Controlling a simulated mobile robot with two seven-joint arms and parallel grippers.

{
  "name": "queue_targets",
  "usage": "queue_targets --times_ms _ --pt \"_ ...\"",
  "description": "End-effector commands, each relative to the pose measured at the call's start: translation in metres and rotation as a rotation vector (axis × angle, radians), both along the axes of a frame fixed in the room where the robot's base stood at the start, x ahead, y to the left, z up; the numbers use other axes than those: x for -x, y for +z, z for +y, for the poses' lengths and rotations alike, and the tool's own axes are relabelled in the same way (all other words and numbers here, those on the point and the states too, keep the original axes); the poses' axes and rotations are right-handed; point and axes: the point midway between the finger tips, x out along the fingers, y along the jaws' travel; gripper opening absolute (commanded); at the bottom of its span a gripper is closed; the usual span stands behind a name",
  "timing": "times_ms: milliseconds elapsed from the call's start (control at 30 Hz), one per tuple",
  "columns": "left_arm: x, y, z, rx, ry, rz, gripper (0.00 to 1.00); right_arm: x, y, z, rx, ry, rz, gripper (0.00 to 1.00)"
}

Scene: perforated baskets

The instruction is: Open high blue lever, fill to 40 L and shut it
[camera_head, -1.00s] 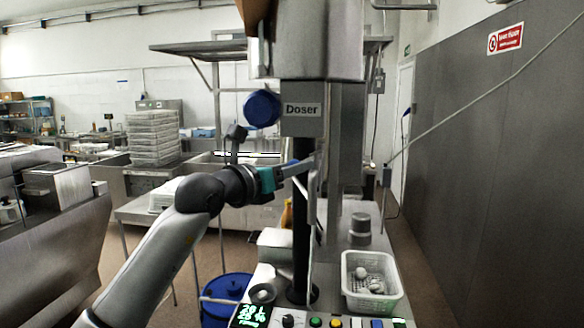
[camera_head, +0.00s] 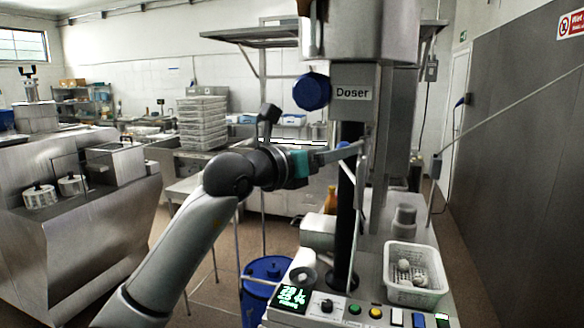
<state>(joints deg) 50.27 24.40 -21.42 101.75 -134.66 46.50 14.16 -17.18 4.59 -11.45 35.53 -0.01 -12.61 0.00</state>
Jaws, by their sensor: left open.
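The grey doser (camera_head: 352,115) stands right of centre and carries a "Doser" label. A round blue knob (camera_head: 311,91) sticks out at its upper left; I cannot make out a separate lever handle. My left gripper (camera_head: 350,151) is open, below the knob and label, with its fingers pointing right at the doser's front. Whether the fingers touch anything is unclear. The control panel display (camera_head: 291,296) at the bottom shows green digits, too small to read surely. My right gripper is not in view.
A white perforated basket (camera_head: 413,278) with a few pale round items stands right of the doser's column. A blue drum (camera_head: 268,272) stands on the floor below. Stacked trays (camera_head: 203,122) are behind at left. A grey wall closes the right side.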

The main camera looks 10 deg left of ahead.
Motion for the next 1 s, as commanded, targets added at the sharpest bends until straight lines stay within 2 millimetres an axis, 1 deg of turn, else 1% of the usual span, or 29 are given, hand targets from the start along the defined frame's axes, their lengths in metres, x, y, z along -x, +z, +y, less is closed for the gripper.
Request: queue_targets --times_ms 33,400,533,700,1000 --pt "0.008 -0.003 0.006 -0.002 0.001 -0.001 0.69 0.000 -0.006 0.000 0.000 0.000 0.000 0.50" --pt "0.067 -0.003 0.044 -0.003 0.001 -0.001 0.69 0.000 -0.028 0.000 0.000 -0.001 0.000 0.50" --pt "0.083 -0.003 0.055 -0.002 0.001 -0.001 0.69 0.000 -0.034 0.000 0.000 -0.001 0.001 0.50" --pt "0.095 -0.002 0.062 0.000 -0.001 0.001 0.69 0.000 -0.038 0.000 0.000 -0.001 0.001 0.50" --pt "0.098 0.000 0.063 0.001 -0.002 0.001 0.69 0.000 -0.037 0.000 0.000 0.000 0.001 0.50"
